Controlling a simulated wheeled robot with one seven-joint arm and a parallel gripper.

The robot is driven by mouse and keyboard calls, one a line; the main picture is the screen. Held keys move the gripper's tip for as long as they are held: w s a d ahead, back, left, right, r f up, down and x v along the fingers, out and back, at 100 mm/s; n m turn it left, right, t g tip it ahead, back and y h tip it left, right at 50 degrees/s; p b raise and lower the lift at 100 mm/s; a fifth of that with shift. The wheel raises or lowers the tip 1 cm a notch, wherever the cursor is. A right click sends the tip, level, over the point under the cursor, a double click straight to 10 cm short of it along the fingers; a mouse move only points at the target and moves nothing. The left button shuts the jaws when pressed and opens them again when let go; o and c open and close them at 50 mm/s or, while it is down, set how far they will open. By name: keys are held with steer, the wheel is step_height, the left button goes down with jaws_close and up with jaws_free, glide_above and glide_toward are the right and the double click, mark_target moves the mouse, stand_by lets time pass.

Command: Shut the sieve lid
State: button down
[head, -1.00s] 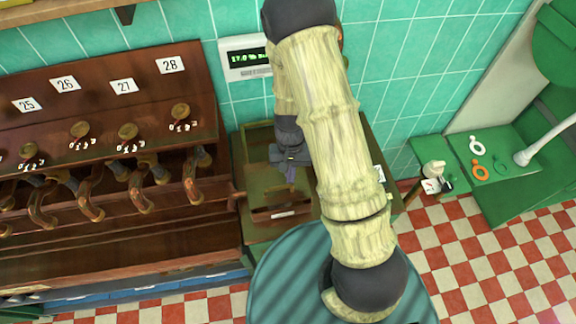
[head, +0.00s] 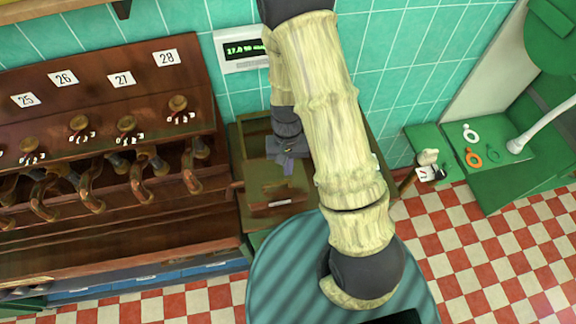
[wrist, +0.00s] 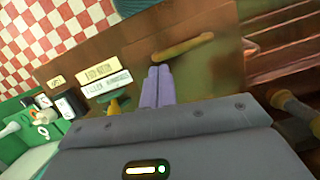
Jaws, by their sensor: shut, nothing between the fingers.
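The sieve box (head: 268,203) is a brown case with a pale label, standing on the green-brown bench beside the rack. A flat brown panel, seemingly its lid (head: 262,178), shows on its top in the head view. In the wrist view a brown panel with a brass handle (wrist: 184,47) and pale labels (wrist: 107,74) lies ahead of my fingers. My gripper (head: 288,166) is over the rear part of the box. Its purple fingers (wrist: 158,72) are together and empty, close to the panel below the handle; I cannot tell whether they touch it. My arm hides the box's right side.
A dark wooden rack (head: 90,100) with several copper spouts and number cards stands at the left. A digital display (head: 243,50) hangs on the tiled wall behind. A green ledge (head: 490,165) with rings is at the right. Checkered floor is open at the lower right.

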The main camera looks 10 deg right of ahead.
steer(key=p+v, duration=0.5)
steer(key=v, duration=0.2)
steer(key=shift+w+r, duration=0.25)
steer(key=shift+w, duration=0.2)
steer(key=shift+d+r, duration=0.1)
steer(key=shift+d, duration=0.1)
steer(key=s+d+r+n+t+b, duration=0.1)
steer(key=s+d+r+t+b, duration=0.4)
steer(key=r+b, duration=0.3)
steer(key=shift+s+r+n+b, duration=0.2)
steer(key=shift+s+n+b, duration=0.2)
steer(key=shift+b, duration=0.6)
steer(key=shift+w, duration=0.1)
steer(key=shift+a, duration=0.1)
